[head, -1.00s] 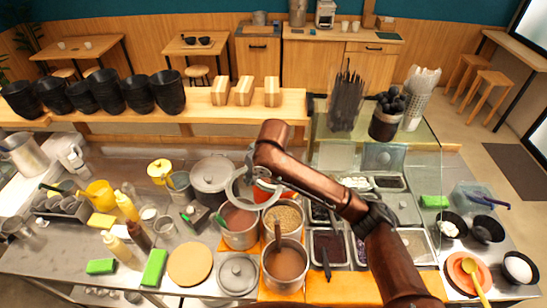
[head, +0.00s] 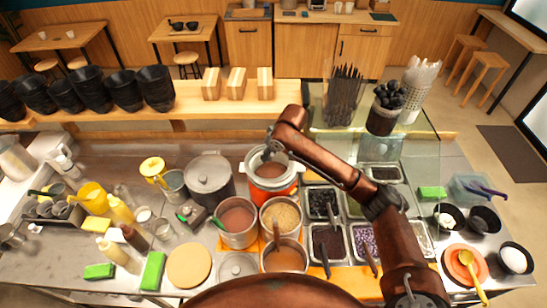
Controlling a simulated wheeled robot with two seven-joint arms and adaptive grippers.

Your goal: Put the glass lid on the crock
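The orange crock (head: 272,193) stands behind the steel pots, with brown contents showing through its top. The clear glass lid (head: 297,178), with a pale grey rim, is over the crock's mouth and roughly centred on it. I cannot tell whether it touches the crock's rim or hovers just above. My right gripper (head: 268,153) is at the top of the lid, apparently closed on its small knob; the fingertips are small and partly hidden. My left gripper is not in view.
Steel pots (head: 239,238) with food stand in front of the crock. A lidded grey pot (head: 210,178) is to its left, and topping trays (head: 328,241) are to its right. My own brown arm part covers the bottom middle of the view.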

